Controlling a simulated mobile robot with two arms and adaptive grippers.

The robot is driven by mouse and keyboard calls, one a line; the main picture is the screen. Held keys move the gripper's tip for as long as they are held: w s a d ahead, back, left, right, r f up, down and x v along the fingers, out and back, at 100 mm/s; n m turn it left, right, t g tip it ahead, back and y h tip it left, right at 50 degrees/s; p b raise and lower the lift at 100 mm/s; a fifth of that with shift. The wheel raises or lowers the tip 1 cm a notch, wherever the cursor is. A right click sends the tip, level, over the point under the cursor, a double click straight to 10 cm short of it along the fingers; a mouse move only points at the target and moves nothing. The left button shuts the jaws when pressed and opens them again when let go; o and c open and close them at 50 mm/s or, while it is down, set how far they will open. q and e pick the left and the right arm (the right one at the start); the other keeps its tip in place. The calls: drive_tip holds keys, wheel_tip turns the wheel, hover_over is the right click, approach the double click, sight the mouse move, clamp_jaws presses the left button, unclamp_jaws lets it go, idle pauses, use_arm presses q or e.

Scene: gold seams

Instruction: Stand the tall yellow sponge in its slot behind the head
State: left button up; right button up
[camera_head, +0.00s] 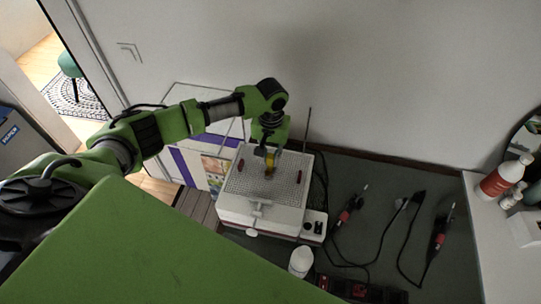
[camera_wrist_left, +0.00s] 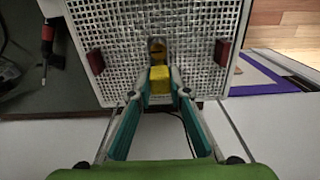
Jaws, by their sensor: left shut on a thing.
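The tall yellow sponge (camera_wrist_left: 160,80) is between the fingertips of my left gripper (camera_wrist_left: 160,92), which is shut on it. In the head view the sponge (camera_head: 270,158) shows as a small yellow patch below the left gripper (camera_head: 268,152), over the white machine with a grid top (camera_head: 240,184). In the left wrist view the white grid (camera_wrist_left: 120,32) fills the area beyond the fingers, and a dark yellowish part (camera_wrist_left: 157,46) stands just past the sponge. I cannot tell whether the sponge touches the slot, which is hidden. My right gripper is not in view.
Two red blocks sit on the grid, one left (camera_wrist_left: 96,61) and one right (camera_wrist_left: 222,52). Red-and-black hand tools (camera_head: 352,204) with cables lie on the dark bench to the right. A white container (camera_head: 301,262) stands in front. The wall is close behind.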

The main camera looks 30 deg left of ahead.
sight(271, 165)
use_arm(q)
drive_tip(key=shift+f+b, duration=0.9)
drive_tip(key=shift+f, duration=1.25)
idle(0.7)
drive_tip(key=o, duration=0.8)
drive_tip(key=shift+r+p, duration=1.2)
drive_tip(key=shift+r, duration=2.35)
